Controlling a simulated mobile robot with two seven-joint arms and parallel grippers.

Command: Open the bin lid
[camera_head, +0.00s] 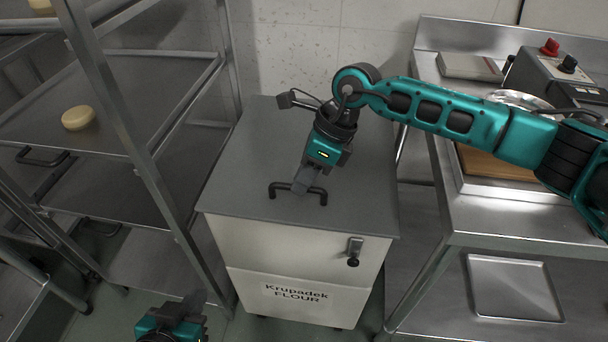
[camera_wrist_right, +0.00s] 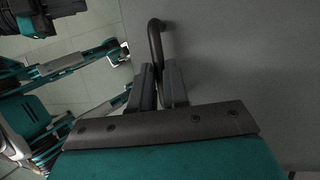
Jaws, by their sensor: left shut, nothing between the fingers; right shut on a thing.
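The flour bin (camera_head: 305,295) is a white bin marked "Krupadek FLOUR" in the middle of the head view. Its grey lid (camera_head: 240,170) lies flat on it, closed. A dark bar handle (camera_head: 319,192) stands on the lid near its front. My right gripper (camera_head: 302,188) reaches down over the lid and is shut on the handle. The right wrist view also shows the handle (camera_wrist_right: 155,42) running up from between the fingers (camera_wrist_right: 160,85). My left gripper (camera_head: 190,302) is low at the bottom of the head view, left of the bin, shut and empty.
A metal rack (camera_head: 150,165) with a round yellowish item (camera_head: 78,118) on a shelf stands close to the left of the bin. A steel table (camera_head: 500,215) with a scale and a bowl (camera_head: 520,99) is at the right. A latch (camera_head: 354,250) sits on the bin's front.

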